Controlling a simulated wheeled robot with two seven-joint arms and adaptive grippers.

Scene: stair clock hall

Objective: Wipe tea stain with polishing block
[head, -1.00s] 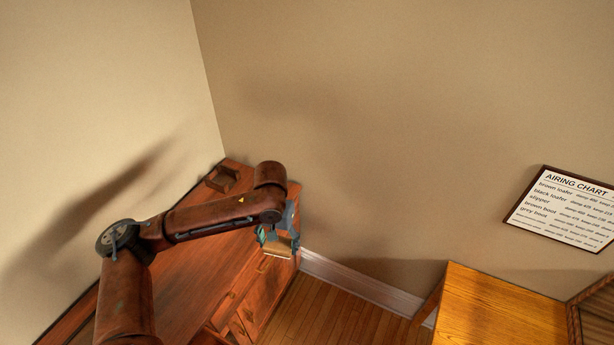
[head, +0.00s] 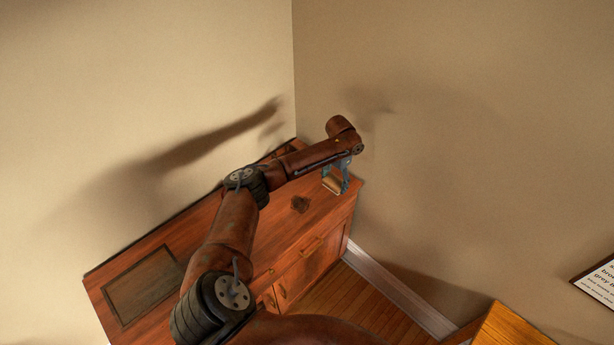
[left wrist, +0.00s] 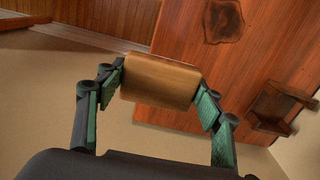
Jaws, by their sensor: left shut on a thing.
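The tea stain (head: 300,204) is a dark brown blotch on the reddish wooden cabinet top, near its right end. It also shows in the left wrist view (left wrist: 222,21). My left gripper (head: 336,178) is shut on the polishing block (head: 332,185), a tan block, at the right end of the cabinet, to the right of the stain. In the left wrist view the block (left wrist: 160,80) sits between the two green-and-black fingers. The block looks raised off the top, apart from the stain. My right gripper is not in view.
The cabinet (head: 245,238) stands in the corner against the walls. A dark rectangular panel (head: 146,286) lies on its left part. A wooden bracket-like object (left wrist: 278,107) shows in the left wrist view. A yellowish wooden surface (head: 510,328) is at lower right.

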